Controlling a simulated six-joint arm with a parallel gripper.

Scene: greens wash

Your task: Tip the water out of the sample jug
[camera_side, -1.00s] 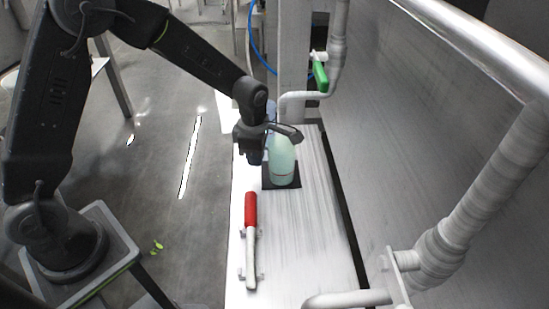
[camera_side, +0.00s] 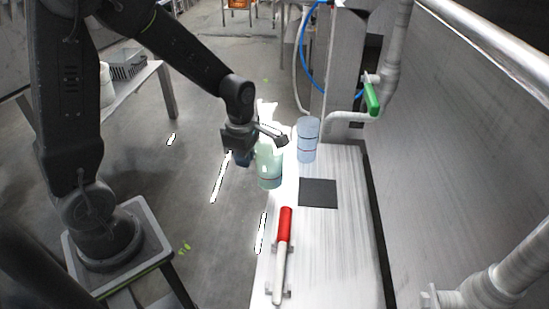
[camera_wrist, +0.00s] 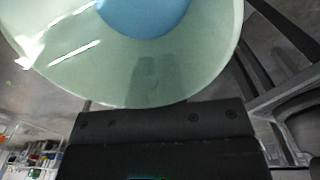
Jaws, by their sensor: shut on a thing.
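The sample jug (camera_side: 269,168) is a pale green, translucent vessel in the side view. My gripper (camera_side: 259,147) is shut on it and holds it off its mat, near the bench's left edge. It looks about upright in the side view. In the wrist view the jug (camera_wrist: 165,75) fills the top of the picture, with a blue area (camera_wrist: 145,14) showing at its middle. I cannot tell how much water is in it. The fingertips are partly hidden by the jug and wrist.
A bare dark square mat (camera_side: 318,194) lies on the metal bench (camera_side: 335,250). A clear bluish container (camera_side: 308,141) with marking lines stands behind it. A red-handled tool (camera_side: 284,235) lies at the front left. A pipe with a green valve handle (camera_side: 371,98) is at the back right.

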